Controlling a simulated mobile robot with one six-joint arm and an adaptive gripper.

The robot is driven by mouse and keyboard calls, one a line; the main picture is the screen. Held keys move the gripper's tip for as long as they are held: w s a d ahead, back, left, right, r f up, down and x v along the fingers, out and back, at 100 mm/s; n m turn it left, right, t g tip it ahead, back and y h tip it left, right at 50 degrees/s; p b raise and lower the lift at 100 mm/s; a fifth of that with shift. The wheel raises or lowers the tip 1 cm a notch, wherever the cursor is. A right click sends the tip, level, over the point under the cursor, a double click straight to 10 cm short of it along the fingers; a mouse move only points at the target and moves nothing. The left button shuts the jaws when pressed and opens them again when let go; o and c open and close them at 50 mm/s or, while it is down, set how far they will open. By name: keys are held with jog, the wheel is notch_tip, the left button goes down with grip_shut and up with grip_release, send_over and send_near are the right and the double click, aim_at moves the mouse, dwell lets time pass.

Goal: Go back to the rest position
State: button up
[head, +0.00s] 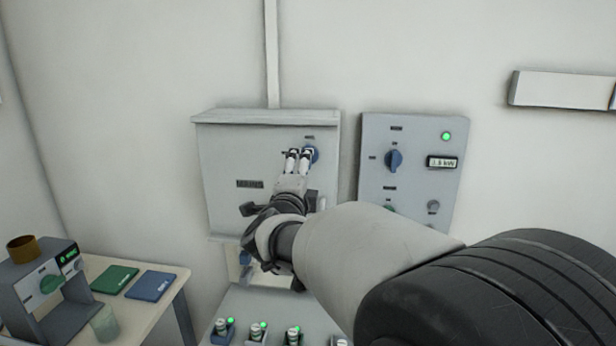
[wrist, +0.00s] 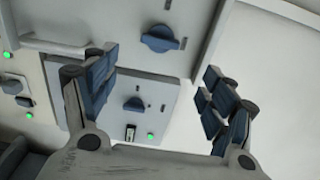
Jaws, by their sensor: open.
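My gripper (head: 299,154) is in front of the grey wall cabinet (head: 222,160), close to its blue knob (head: 313,155) in the head view. The fingers partly cover the knob there. In the wrist view my gripper (wrist: 158,68) is open, its two padded fingers wide apart with nothing between them. The cabinet's blue knob (wrist: 160,39) shows beyond the fingertips, apart from both fingers. My arm reaches in from the lower right and hides part of the wall panels.
A grey control panel (head: 425,155) with a blue knob, green light and display hangs right of the cabinet. Below are several switches with green lights (head: 263,326). A table (head: 150,315) at left holds a green and a blue book and a device (head: 45,290).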

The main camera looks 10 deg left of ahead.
jog(key=s+d+f+n+g, duration=0.4)
jog(key=s+d+f+n, duration=0.2)
jog(key=s, duration=0.8)
jog(key=s+d+f+n+g, duration=0.5)
jog(key=s+d, duration=0.4)
jog(key=s, duration=0.5)
jog(key=s+d+f+n+g, duration=0.4)
jog(key=s+d+f+n, duration=0.3)
jog(key=s, duration=0.7)
jog(key=shift+s+d+n+y, duration=0.15)
jog(key=shift+d+n+y, duration=0.15)
jog(key=shift+d, duration=0.05)
jog(key=shift+r, duration=0.1)
jog(key=shift+c, duration=0.2)
